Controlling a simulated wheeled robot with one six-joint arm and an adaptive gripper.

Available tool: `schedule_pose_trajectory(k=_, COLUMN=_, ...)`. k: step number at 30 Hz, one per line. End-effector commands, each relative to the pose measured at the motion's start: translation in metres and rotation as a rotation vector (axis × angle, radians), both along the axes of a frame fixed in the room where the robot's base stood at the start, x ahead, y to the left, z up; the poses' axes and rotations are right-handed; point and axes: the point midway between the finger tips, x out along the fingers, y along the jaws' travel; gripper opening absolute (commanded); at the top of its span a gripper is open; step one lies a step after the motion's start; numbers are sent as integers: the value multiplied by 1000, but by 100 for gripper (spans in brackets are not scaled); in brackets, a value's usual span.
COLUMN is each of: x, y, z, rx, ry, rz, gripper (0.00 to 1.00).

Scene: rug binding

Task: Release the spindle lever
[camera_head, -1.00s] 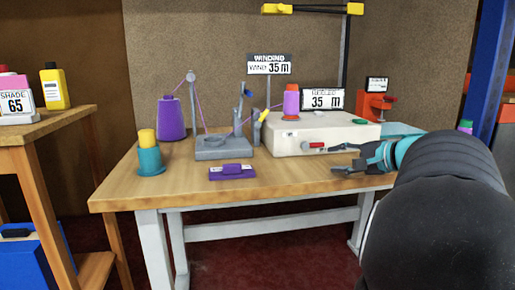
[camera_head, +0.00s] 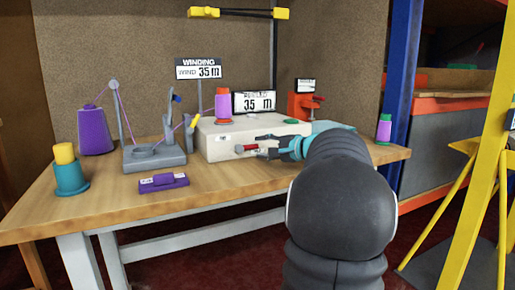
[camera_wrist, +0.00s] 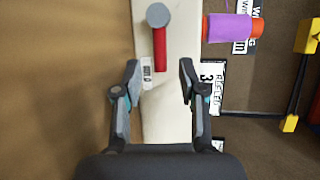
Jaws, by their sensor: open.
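The spindle lever, a red bar (camera_head: 247,147) with a grey knob, is on the front of the cream winder box (camera_head: 215,150). In the wrist view the red bar (camera_wrist: 160,50) lies just ahead of the fingertips, with its round grey end (camera_wrist: 158,15) farther out. My gripper (camera_head: 268,146) is just to the right of the lever in the head view. In the wrist view my gripper (camera_wrist: 159,78) has its two fingers apart, with nothing held between them. A purple spool (camera_head: 222,106) stands upright on the box.
The wooden bench (camera_head: 200,193) also holds a purple cone (camera_head: 95,130), a grey thread stand (camera_head: 155,158), a teal and yellow spool (camera_head: 68,170) and a purple block (camera_head: 163,183). A blue post (camera_head: 400,80) and yellow frame (camera_head: 478,180) are on the right.

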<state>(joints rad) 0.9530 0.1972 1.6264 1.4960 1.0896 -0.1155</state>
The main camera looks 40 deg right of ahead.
Motion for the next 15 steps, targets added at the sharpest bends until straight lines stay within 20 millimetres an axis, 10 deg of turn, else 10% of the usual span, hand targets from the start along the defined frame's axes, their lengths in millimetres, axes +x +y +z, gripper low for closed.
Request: schedule_pose_trajectory(k=15, x=27, y=5, z=-5, rx=-1, ry=0, rz=0, gripper=41)
